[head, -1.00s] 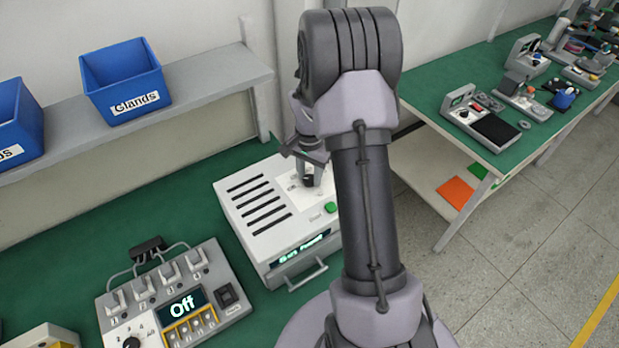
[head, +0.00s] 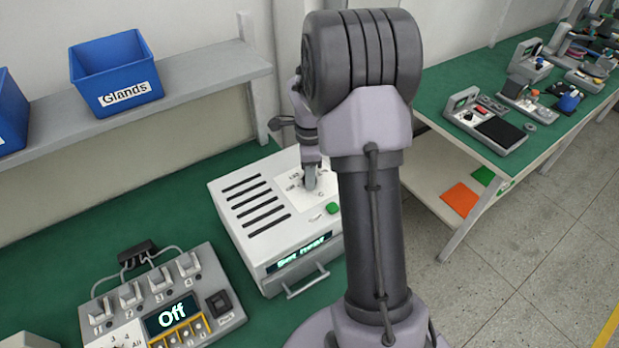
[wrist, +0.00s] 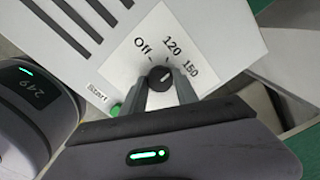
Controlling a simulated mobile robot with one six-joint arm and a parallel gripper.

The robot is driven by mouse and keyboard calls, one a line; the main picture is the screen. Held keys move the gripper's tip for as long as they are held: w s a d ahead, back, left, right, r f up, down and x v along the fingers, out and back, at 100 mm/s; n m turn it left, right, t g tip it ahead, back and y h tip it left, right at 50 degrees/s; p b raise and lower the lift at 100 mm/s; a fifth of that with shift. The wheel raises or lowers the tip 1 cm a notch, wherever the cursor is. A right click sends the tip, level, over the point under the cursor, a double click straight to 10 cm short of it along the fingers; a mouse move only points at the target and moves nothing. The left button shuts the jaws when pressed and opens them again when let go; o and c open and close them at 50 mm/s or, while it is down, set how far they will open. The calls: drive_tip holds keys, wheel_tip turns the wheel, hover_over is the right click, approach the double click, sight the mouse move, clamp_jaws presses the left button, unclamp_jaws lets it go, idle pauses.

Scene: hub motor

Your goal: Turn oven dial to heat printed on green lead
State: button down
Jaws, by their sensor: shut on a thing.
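The oven is a white slotted box (head: 232,235) on the green bench, with a lit display on its front that seems to read "Set heat". Its black dial (wrist: 159,74) sits on a white plate on top, with "Off", "120" and "150" visible; other marks are hidden. A short white line shows on the dial; I cannot tell surely which mark it points to. My gripper (wrist: 161,83) is shut on the dial, one finger on each side; in the head view my gripper (head: 310,180) reaches down onto the oven top. I see no green lead.
A green start button (head: 332,208) is close to my gripper on the oven top. A switch panel (head: 165,295) reading "Off" stands left of the oven. A blue "Glands" bin (head: 115,80) is on the shelf behind. Another green table (head: 450,85) holds devices at right.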

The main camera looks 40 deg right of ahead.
drive_tip(key=m+b, duration=0.2)
drive_tip(key=m, duration=0.2)
drive_tip(key=shift+m, duration=0.4)
idle(0.4)
drive_tip(key=c, duration=0.9)
unclamp_jaws()
drive_tip(key=shift+c, duration=0.2)
wheel_tip(320, 180, up, 18)
drive_tip(key=p, duration=0.5)
drive_tip(key=shift+f, duration=0.25)
